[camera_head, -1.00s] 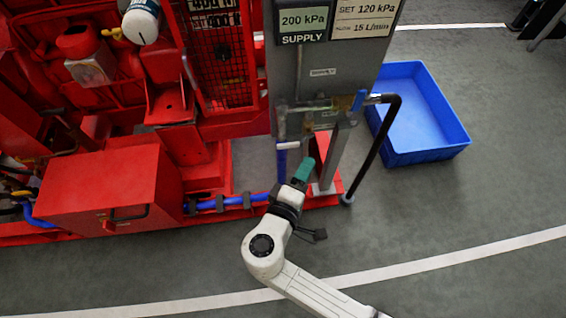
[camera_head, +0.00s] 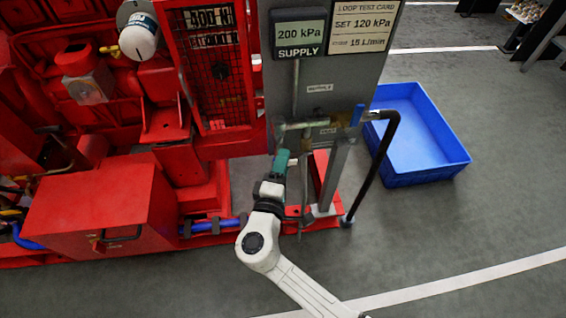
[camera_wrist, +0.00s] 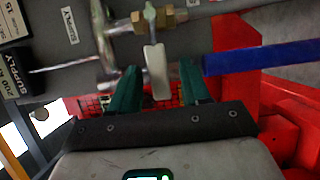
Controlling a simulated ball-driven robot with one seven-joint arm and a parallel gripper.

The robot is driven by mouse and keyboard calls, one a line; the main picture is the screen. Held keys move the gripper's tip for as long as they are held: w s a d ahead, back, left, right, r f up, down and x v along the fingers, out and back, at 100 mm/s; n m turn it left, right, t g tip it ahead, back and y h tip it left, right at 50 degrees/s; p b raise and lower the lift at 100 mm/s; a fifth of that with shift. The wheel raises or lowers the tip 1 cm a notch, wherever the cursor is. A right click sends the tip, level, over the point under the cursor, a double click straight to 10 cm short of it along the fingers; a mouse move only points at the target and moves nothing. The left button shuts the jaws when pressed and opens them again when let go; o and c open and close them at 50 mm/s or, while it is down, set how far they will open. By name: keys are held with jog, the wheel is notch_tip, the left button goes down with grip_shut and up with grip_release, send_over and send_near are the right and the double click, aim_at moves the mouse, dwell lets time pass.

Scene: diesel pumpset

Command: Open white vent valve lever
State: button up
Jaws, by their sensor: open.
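The white lever (camera_wrist: 157,72) hangs from a brass valve fitting (camera_wrist: 152,22) on the grey metal pipework in the wrist view. My gripper (camera_wrist: 159,72) is open, with one green finger on each side of the lever; I cannot tell whether either touches it. In the head view my gripper (camera_head: 281,160) is just under the left part of the pipework (camera_head: 305,124) on the grey panel. The white lever is not clearly visible there, as the gripper covers that area.
A blue pipe (camera_wrist: 262,57) runs to the right of the fingers in the wrist view. The red machine (camera_head: 95,205) is at left. A dark hose (camera_head: 382,155) and blue crate (camera_head: 428,176) are at right. Open grey floor lies in front.

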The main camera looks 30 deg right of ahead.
jog(key=shift+w+d, duration=0.3)
jog(key=shift+c, duration=0.2)
grip_shut()
dwell(0.3)
